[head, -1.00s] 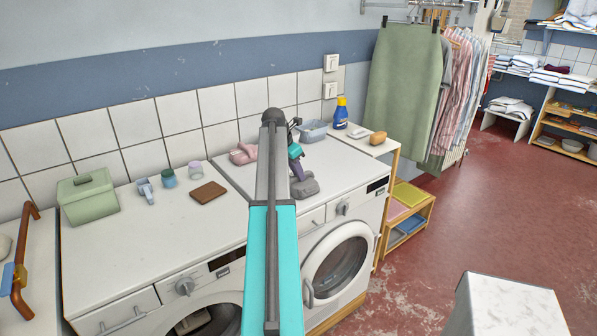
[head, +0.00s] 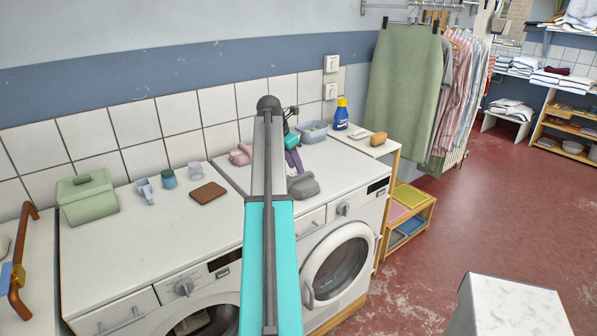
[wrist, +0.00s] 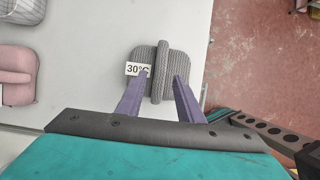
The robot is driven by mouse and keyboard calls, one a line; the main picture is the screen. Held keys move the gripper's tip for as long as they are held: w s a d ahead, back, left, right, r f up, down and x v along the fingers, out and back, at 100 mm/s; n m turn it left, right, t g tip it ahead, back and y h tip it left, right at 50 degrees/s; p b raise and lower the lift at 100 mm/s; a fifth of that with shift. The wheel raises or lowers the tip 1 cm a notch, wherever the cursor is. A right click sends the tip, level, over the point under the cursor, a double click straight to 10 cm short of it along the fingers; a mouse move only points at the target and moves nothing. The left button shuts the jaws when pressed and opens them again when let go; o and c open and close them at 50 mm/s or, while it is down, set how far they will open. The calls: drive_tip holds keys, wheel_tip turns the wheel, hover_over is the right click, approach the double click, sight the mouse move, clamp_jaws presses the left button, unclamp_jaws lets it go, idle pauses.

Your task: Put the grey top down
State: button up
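The grey top (head: 304,186), a folded ribbed bundle with a raised ridge, lies on the white top of the right-hand machine (head: 335,165), near its front. In the wrist view the grey top (wrist: 150,56) carries a white "30°C" label. My gripper (head: 296,168) is just above and behind it in the head view, partly hidden by my arm. In the wrist view my gripper (wrist: 162,77) has its two purple fingers apart, one on each side of the ridge. Gaps show between fingers and ridge, and nothing is clamped.
A pink bundle (head: 241,154) lies to the left, also in the wrist view (wrist: 17,74). A blue bottle (head: 341,113) stands on a side shelf to the right. A brown block (head: 208,192) and green box (head: 87,197) sit on the left machine.

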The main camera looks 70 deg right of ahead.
drive_tip(key=b+v, duration=0.1)
drive_tip(key=v, duration=0.7)
idle(0.6)
